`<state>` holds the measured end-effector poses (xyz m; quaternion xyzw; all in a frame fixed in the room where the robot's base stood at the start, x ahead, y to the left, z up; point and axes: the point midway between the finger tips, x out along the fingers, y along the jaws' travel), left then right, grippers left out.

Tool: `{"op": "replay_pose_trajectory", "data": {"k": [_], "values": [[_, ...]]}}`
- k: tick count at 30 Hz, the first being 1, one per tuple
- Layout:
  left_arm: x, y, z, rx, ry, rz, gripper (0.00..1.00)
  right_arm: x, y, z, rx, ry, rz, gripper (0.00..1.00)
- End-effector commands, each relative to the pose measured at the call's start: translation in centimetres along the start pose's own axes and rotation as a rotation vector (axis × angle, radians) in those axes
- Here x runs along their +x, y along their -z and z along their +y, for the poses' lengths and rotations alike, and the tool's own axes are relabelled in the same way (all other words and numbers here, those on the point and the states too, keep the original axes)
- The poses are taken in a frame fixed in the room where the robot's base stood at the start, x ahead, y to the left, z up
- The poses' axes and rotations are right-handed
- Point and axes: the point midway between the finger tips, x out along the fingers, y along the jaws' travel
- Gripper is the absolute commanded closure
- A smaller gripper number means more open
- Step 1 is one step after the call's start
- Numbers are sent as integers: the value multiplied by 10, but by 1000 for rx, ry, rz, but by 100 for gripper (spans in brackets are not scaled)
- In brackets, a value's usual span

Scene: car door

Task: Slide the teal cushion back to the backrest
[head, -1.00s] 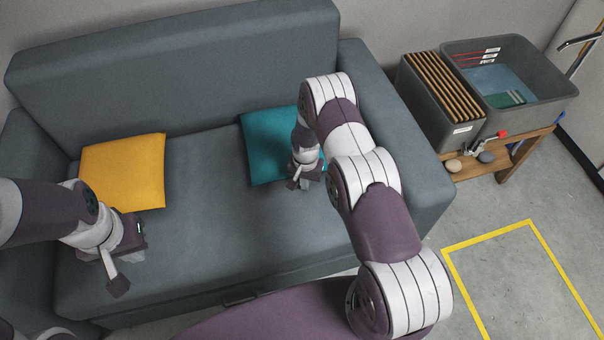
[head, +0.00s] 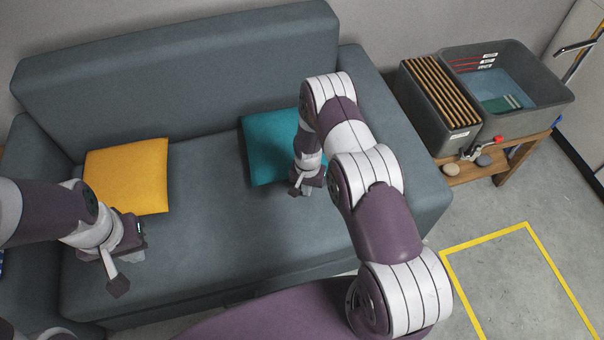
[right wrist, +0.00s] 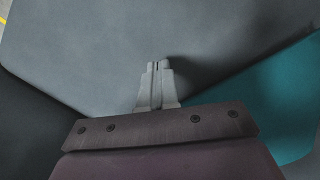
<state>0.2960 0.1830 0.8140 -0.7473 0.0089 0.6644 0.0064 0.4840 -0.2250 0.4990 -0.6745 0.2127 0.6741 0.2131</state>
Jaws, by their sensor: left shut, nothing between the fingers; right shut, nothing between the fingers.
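The teal cushion (head: 268,150) lies on the right part of the grey sofa seat. Its far edge is close to the backrest (head: 180,75); I cannot tell whether they touch. My right arm hides the cushion's right side. My right gripper (head: 294,191) is shut and empty at the cushion's near edge; contact is unclear. In the right wrist view the shut fingers (right wrist: 158,66) point over grey fabric, with the teal cushion (right wrist: 290,95) to their right. My left gripper (head: 118,287) is shut and empty over the front left of the seat.
A yellow cushion (head: 127,176) lies on the left of the seat, beyond my left gripper. The sofa's right armrest (head: 400,130) stands beside my right arm. A wooden bench (head: 470,172) with grey bins (head: 435,115) is further right. The middle of the seat is clear.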

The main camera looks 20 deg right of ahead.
Motion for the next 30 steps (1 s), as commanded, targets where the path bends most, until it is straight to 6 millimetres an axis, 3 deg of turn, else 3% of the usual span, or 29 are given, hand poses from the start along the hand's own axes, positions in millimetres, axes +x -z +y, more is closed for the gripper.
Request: {"op": "replay_pose_trajectory", "data": {"k": [1,15,30], "values": [[-12,2,0,0,0,0,100,-13,0,0,0,0,0,100],[-57,7,0,0,0,0,100,-75,0,0,0,0,-1,100],[-58,7,0,0,0,0,100,-78,0,0,0,-1,-1,100]]}}
